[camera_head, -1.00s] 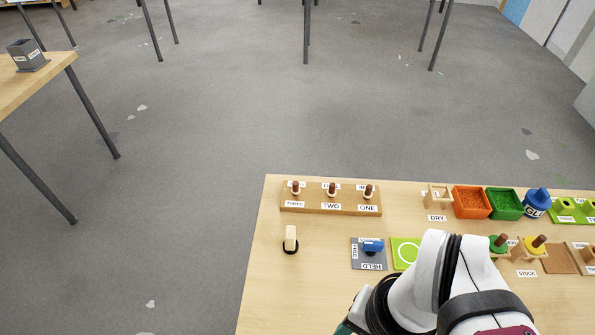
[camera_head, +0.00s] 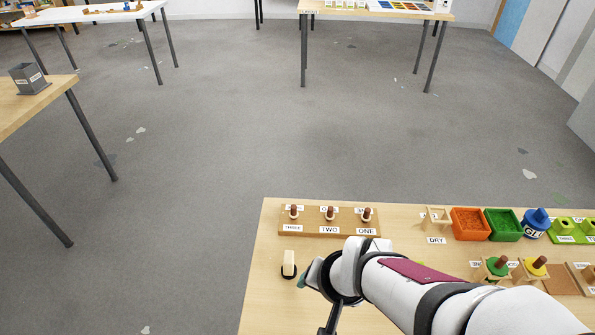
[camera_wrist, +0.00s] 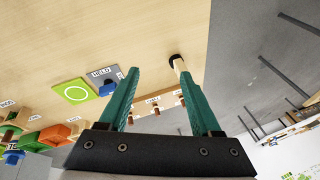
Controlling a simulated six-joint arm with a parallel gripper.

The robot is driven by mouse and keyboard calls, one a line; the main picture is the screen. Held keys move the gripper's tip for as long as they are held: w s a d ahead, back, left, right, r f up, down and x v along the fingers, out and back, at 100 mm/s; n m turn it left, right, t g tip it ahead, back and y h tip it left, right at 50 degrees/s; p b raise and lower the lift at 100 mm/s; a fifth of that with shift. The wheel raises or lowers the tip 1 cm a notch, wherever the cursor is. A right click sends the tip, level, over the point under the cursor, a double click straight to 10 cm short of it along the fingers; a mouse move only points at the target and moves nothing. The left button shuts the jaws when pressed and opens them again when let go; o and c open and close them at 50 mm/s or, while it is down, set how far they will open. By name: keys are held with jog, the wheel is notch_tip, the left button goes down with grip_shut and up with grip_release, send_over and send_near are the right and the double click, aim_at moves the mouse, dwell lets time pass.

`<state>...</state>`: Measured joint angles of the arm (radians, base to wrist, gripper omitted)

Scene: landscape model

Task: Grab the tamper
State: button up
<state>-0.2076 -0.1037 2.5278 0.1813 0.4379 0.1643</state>
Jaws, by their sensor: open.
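The likely tamper, a pale upright block on a black round base (camera_head: 288,264), stands at the left of the near table. In the wrist view the tamper (camera_wrist: 178,66) shows as a pale handle with a dark end, just beyond the tip of the right finger. My gripper (camera_wrist: 157,75) is open, with its two teal fingers apart and nothing between their tips. The right finger overlaps part of the tamper in that view, and I cannot tell whether they touch. In the head view my arm reaches in from the right, and its end is close to the tamper's right side.
A wooden rack (camera_head: 330,219) with several brown-topped pegs stands behind the tamper. Orange (camera_head: 471,224) and green (camera_head: 503,225) trays sit to the right. A grey plate (camera_wrist: 104,88) and a green square (camera_wrist: 75,91) lie beside the left finger. The table left of the tamper is clear.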

aim_at(287, 267)
jog(key=w+a+f+n+t, duration=0.1)
jog(key=w+a+f+t, duration=0.1)
jog(key=w+f+t, duration=0.1)
jog(key=w+a+f+n+t+h, duration=0.1)
jog(key=w+a+f+t, duration=0.1)
jog(key=w+f+t, duration=0.1)
jog(key=w+a+f+n+t, duration=0.1)
jog(key=w+a+f+t, duration=0.1)
jog(key=w, duration=0.3)
jog(key=shift+w+a+f+n+t+h, duration=0.1)
jog(key=shift+f+n+t+h, duration=0.1)
jog(key=shift+f, duration=0.25)
jog(key=shift+a+f+n+t+h, duration=0.1)
jog(key=shift+f+n+t, duration=0.1)
jog(key=shift+f, duration=0.2)
jog(key=shift+s+a+f+t, duration=0.25)
jog(key=shift+s+f+t, duration=0.55)
jog(key=shift+s+f, duration=0.35)
jog(key=x, duration=0.7)
jog(key=shift+w+d, duration=0.1)
jog(key=shift+d, duration=0.05)
grip_shut()
